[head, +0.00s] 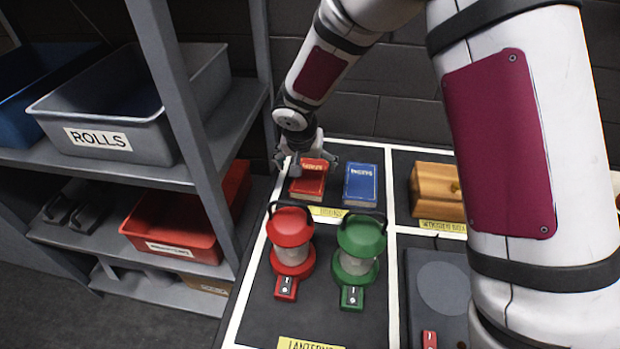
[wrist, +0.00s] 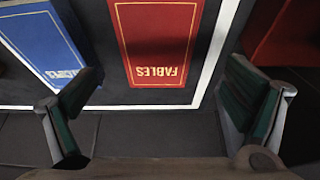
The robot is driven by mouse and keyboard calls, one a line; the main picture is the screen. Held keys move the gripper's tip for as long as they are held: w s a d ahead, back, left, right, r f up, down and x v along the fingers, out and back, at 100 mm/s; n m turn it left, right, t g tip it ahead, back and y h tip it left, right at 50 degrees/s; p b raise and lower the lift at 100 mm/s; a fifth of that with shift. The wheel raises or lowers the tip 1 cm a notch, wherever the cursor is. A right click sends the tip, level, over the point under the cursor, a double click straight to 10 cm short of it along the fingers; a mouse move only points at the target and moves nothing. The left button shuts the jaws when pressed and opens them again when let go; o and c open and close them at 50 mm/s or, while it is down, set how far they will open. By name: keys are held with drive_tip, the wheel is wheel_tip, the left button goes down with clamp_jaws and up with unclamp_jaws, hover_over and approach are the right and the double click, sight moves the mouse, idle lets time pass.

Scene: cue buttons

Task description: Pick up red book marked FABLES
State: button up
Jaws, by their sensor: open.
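The red book marked FABLES (head: 308,183) lies flat in the books section of the table, left of a blue book (head: 360,185). In the wrist view the red book (wrist: 158,40) lies ahead, its FABLES end toward me, between the lines of my two fingers. My gripper (head: 306,166) is above the far part of the red book and hides some of it. My gripper (wrist: 164,112) is open and empty, with one finger on each side. The blue book (wrist: 45,45) is beyond the left finger in the wrist view.
A red lantern (head: 291,240) and a green lantern (head: 358,250) stand in front of the books. A wooden box (head: 436,190) is to the right. A shelf with a grey ROLLS bin (head: 130,115) and a red bin (head: 180,225) stands at left.

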sight(310, 175)
drive_tip(key=shift+x, duration=2.9)
drive_tip(key=shift+s+d, duration=0.2)
drive_tip(key=c, duration=1.4)
